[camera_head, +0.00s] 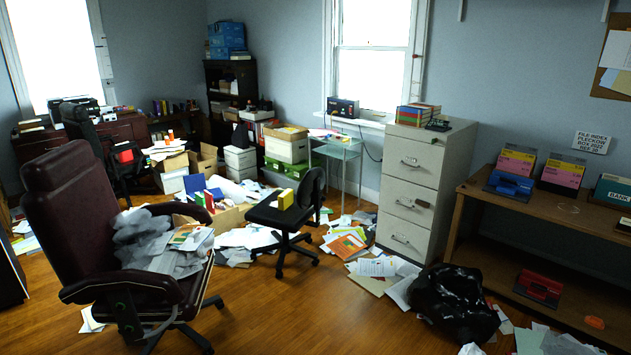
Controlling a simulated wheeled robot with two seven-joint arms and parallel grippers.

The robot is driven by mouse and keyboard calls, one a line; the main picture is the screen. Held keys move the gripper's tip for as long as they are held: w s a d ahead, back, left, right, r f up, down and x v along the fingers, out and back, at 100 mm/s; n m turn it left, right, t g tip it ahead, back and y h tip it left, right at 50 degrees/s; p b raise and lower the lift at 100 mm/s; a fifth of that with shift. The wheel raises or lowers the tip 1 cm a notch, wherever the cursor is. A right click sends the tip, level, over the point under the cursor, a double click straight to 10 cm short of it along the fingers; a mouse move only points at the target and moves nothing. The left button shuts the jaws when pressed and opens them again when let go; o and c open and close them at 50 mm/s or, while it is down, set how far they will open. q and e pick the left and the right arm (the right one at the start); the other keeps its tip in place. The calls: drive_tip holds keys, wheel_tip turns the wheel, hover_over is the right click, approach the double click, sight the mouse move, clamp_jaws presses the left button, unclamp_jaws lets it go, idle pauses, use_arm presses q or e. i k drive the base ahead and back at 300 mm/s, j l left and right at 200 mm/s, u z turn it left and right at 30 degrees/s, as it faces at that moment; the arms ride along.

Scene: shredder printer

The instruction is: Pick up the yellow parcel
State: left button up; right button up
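A small yellow block (285,199), which looks like the yellow parcel, stands on the seat of the small black swivel chair (267,215) in the middle of the room. It is far off and small, so its details cannot be made out. Neither of my grippers is in view.
A maroon armchair (75,215) heaped with grey crumpled material stands at the left front. Papers litter the floor around the black chair. A grey filing cabinet (408,190), black bag (453,305) and wooden shelf table (540,215) stand right. The wooden floor (295,315) is clear in front.

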sight(285, 200)
drive_tip(key=i+l+u, duration=0.1)
drive_tip(key=i, duration=2.25)
